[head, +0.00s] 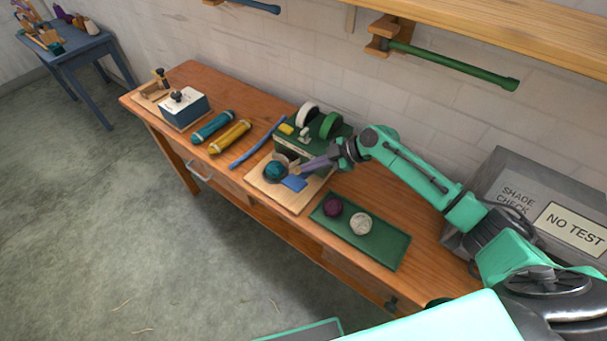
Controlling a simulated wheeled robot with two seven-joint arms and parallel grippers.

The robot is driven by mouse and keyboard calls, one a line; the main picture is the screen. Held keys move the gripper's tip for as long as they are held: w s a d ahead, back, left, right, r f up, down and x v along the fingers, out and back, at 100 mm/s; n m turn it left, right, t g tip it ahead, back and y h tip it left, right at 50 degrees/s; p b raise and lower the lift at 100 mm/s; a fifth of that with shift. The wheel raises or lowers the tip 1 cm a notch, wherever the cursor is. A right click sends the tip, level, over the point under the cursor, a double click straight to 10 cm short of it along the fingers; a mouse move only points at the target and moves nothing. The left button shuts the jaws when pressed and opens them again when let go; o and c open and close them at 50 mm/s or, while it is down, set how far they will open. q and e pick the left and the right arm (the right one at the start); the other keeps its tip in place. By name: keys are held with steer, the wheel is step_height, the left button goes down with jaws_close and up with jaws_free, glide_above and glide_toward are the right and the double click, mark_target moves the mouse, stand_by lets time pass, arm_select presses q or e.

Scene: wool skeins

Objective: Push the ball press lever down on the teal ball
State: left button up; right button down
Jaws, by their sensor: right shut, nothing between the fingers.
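The teal ball (275,170) lies on a pale wooden board (284,202) in the middle of the bench. A dark green device (288,141) with a white ring and a green ring stands right behind it. I cannot make out the press lever clearly; my gripper covers part of this area. My right gripper (301,168) is shut and empty, reaching in from the right just beside the ball, over the board. Whether it touches anything is too small to tell. A blue flat piece (294,183) lies on the board in front of it. My left gripper is out of view.
A green mat (385,246) holds a dark purple ball (332,205) and a cream ball (360,223). Left of the board lie a blue strip (250,147), a yellow skein (230,137) and a teal skein (212,126). A grey box (545,200) stands at the right.

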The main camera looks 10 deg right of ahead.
steer(key=shift+s+a+f+b, duration=0.15)
steer(key=shift+f+b, duration=0.3)
steer(key=shift+f, duration=0.1)
steer(key=shift+s+a+f+b, duration=0.1)
steer(key=shift+a+f+b, duration=0.05)
steer(key=shift+f+b, duration=0.35)
stand_by(0.8)
stand_by(0.3)
steer(key=shift+w+d+r+p, duration=0.1)
steer(key=shift+d+r+p, duration=0.05)
steer(key=shift+r, duration=0.35)
steer(key=shift+w+d+r+p, duration=0.1)
steer(key=shift+w+r+p, duration=0.1)
steer(key=shift+r, duration=0.3)
steer(key=shift+w+d+r+p, duration=0.1)
steer(key=shift+d+r+p, duration=0.05)
steer(key=shift+r, duration=0.35)
steer(key=shift+w+d+r+p, duration=0.2)
steer(key=shift+r+p, duration=0.1)
steer(key=shift+r, duration=0.5)
steer(key=shift+w+d+r+p, duration=0.15)
steer(key=shift+r+p, duration=0.2)
steer(key=shift+r, duration=0.5)
steer(key=shift+w+d+r+p, duration=0.1)
steer(key=shift+d+r+p, duration=0.15)
steer(key=shift+r, duration=0.55)
steer(key=shift+f, duration=0.1)
